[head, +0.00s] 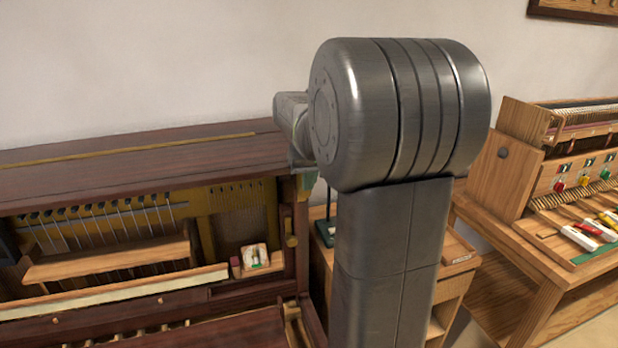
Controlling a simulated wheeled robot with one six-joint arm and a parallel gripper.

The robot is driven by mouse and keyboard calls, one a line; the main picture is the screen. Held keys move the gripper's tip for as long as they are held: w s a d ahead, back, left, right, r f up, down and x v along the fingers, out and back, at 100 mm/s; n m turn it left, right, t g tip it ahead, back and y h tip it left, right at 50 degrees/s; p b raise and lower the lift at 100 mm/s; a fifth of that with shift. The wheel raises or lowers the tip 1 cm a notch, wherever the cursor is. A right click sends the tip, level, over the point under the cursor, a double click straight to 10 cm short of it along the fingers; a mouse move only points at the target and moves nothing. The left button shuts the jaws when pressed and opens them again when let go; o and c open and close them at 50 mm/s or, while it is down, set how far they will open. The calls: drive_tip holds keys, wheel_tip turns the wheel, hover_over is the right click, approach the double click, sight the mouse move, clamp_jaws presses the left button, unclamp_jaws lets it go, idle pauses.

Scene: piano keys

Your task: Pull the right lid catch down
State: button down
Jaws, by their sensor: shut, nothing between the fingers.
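The open upright piano (110,172) stands at the left, with its dark wooden top and inner works showing. A small brass fitting with a rounded knob (291,241) sits on the inner face of its right side post and looks like the right lid catch. It appears upright, but it is too small to tell its exact position. My arm stands large in the middle, just right of the catch. Its end link reaches left, behind the big joint, to the piano's top right corner. My gripper's fingers do not show, so I cannot see whether they touch anything.
A small white-faced box (255,258) sits on the ledge left of the catch. A wooden shelf (108,260) crosses the piano's inside. A small cabinet (452,285) stands behind my arm. A wooden bench with a keyboard model (572,215) is at the right.

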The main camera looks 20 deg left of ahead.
drive_tip(key=shift+f, duration=0.7)
drive_tip(key=w+p+v, duration=0.1)
drive_tip(key=v, duration=1.3)
drive_tip(key=shift+r+p, duration=0.15)
drive_tip(key=shift+p, duration=0.25)
drive_tip(key=shift+a, duration=0.1)
